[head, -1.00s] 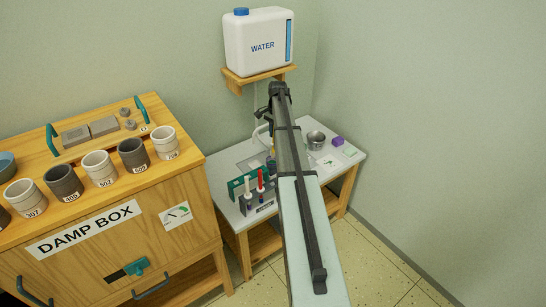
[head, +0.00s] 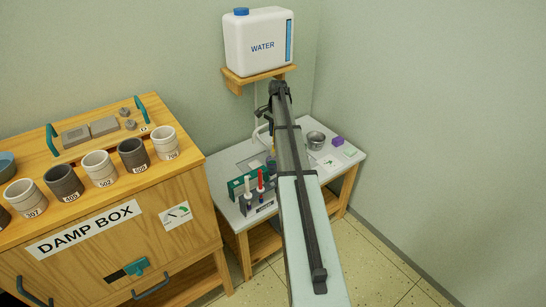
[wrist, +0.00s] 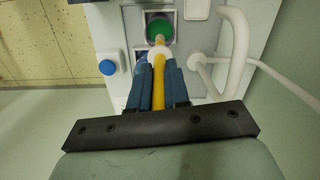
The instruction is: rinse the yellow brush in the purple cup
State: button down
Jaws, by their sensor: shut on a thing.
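My gripper (wrist: 157,68) shows in the wrist view, its blue fingers shut on the yellow brush (wrist: 158,92). The brush has a yellow handle and a pale collar just past the fingertips. Its far end points at a round opening with a green inside and a dark purplish rim, which looks like the purple cup (wrist: 149,27). The brush end overlaps this opening; I cannot tell how deep it is or whether it touches the wall. In the head view, my arm hides most of the gripper and the cup; a bit of yellow shows beside the arm.
A curved white pipe (wrist: 238,62) stands close on the right in the wrist view. A brush rack (head: 249,184) with red and white brushes, a metal pot (head: 316,140) and a purple block (head: 337,141) stand on the table. A water tank (head: 260,42) sits on a shelf above.

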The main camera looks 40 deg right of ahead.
jog(key=shift+r, duration=1.95)
